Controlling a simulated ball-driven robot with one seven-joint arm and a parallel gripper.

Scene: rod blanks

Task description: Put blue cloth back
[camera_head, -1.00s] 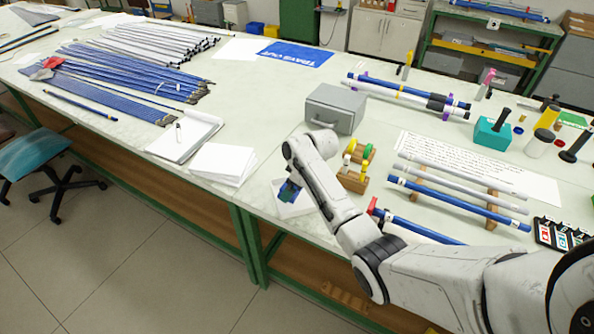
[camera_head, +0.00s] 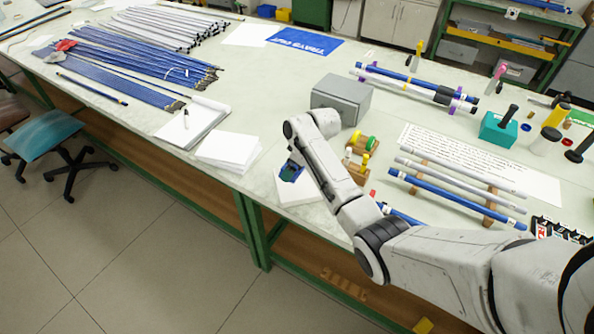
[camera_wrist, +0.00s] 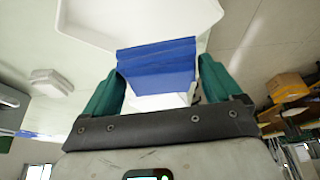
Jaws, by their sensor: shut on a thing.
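The blue cloth (camera_wrist: 157,65) is a folded, layered block between the two green fingers of my gripper (camera_wrist: 160,75) in the wrist view. My gripper is shut on it. In the head view my gripper (camera_head: 291,172) is over the white tray (camera_head: 300,191) near the table's front edge, with the cloth mostly hidden in it. The white tray also shows in the wrist view (camera_wrist: 150,16), just beyond the cloth. I cannot tell whether the cloth touches the tray.
A grey box (camera_head: 341,97) and a wooden block with coloured rings (camera_head: 358,163) stand behind and right of my gripper. A stack of white paper (camera_head: 229,150) lies to the left. Rods on wooden rests (camera_head: 455,190) lie to the right.

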